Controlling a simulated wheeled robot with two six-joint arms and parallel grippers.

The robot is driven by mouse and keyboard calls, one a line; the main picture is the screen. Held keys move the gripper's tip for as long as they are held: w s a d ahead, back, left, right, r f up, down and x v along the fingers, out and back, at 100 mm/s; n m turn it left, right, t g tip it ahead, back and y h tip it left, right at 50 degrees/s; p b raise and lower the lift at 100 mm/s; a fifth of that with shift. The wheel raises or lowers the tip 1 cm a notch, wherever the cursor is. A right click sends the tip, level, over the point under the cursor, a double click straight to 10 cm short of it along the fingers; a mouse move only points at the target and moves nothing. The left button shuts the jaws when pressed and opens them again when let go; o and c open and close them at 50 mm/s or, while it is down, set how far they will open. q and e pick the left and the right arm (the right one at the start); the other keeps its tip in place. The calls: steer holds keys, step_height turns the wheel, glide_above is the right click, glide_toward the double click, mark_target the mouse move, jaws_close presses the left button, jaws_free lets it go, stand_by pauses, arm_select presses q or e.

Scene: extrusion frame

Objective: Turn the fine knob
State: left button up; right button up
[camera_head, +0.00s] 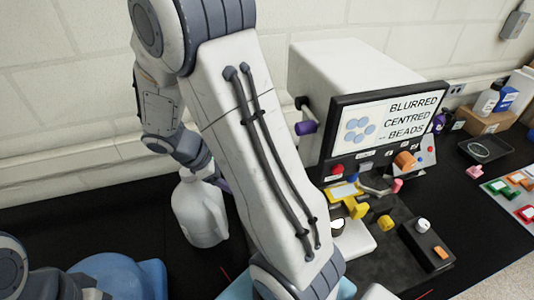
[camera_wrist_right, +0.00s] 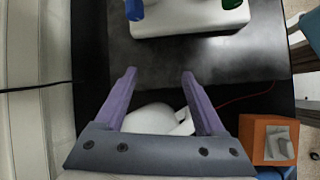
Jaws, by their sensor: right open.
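A white machine (camera_head: 345,75) with a tilted screen (camera_head: 385,122) reading "BLURRED CENTRED BEADS" stands right of centre in the head view. Its knobs include a purple one (camera_head: 305,127) on its left side, an orange one (camera_head: 404,160) and a pink one (camera_head: 397,186) in front, and yellow ones (camera_head: 357,209) lower down. No label shows which is the fine knob. My right gripper (camera_wrist_right: 158,72) is open, its purple fingers apart. It is beside a white jug (camera_head: 200,212), left of the machine and away from its knobs. The jug (camera_wrist_right: 155,118) shows between the finger bases. My left gripper is not seen.
My right arm crosses the middle and hides part of the bench. A small dark box with a white knob (camera_head: 423,225) sits front right. Bottles, a cardboard box (camera_head: 487,122) and a tray (camera_head: 486,150) stand at right. The wrist view shows an orange box (camera_wrist_right: 266,140).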

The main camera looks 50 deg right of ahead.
arm_select(q)
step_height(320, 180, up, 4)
steer(key=p, duration=0.3)
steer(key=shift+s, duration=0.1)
arm_select(e)
steer(key=s+d+f+n+h, duration=0.1)
steer(key=d+f, duration=0.2)
steer(key=d, duration=0.3)
steer(key=s+d+f+n+g+h, duration=0.1)
steer(key=d+f, duration=0.2)
steer(key=d, duration=0.4)
steer(key=shift+s+f, duration=0.2)
steer(key=shift+f, duration=0.05)
jaws_close()
arm_select(q)
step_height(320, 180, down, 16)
steer(key=b, duration=1.6)
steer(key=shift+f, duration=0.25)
arm_select(e)
steer(key=m+t+h, duration=0.2)
steer(key=t, duration=0.1)
steer(key=shift+s+a+t, duration=0.15)
steer(key=shift+s+t, duration=0.05)
steer(key=shift+t, duration=0.1)
